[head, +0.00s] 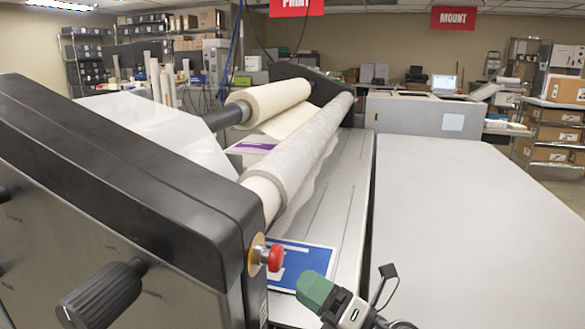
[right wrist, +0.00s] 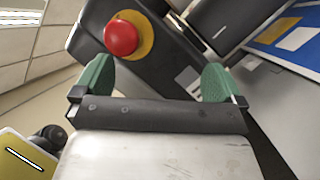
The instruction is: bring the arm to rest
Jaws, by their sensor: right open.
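My right gripper (head: 316,292) shows at the bottom of the head view, close to the front end of the laminator (head: 150,180). In the right wrist view the right gripper (right wrist: 158,80) has its two green fingertips wide apart with nothing between them. A red emergency stop button (head: 275,257) on a yellow ring sits on the laminator's end. It also shows in the right wrist view, beyond the fingertips and apart from them (right wrist: 121,37). My left gripper is not in view.
A blue printed sheet (head: 300,268) lies on the laminator bed beside the gripper. A black knob (head: 102,294) sticks out of the laminator's end. A wide grey table (head: 470,220) at right is bare. Shelves with boxes (head: 553,130) stand at the far right.

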